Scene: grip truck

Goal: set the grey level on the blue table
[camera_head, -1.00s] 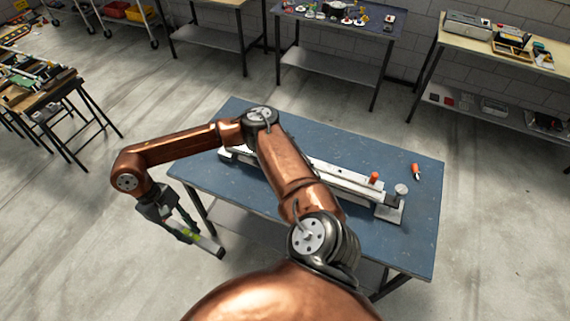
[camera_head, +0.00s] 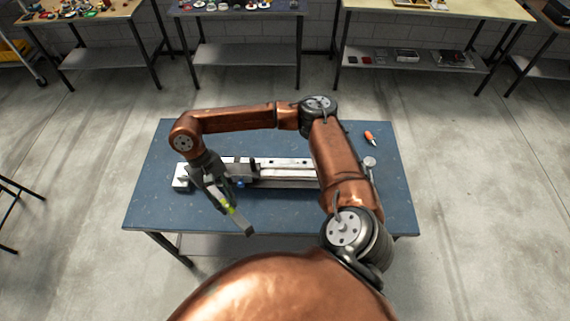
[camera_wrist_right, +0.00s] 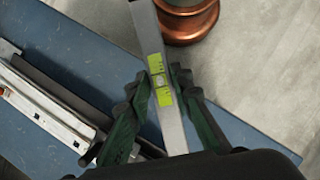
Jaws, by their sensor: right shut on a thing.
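The grey level (camera_head: 240,219) is a bar with a yellow-green vial window. My right gripper (camera_head: 222,205) is shut on it and holds it above the front left part of the blue table (camera_head: 285,212). In the right wrist view the level (camera_wrist_right: 150,42) runs between the two fingers of the gripper (camera_wrist_right: 164,95), with the vial window between the fingertips. The blue table top also shows in the wrist view (camera_wrist_right: 70,50). My left gripper is not in view.
A long metal rail fixture (camera_head: 285,172) lies across the middle of the table, partly behind my arm. An orange-handled tool (camera_head: 371,138) lies at the back right. The table's front strip is clear. Other benches (camera_head: 240,70) stand along the wall.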

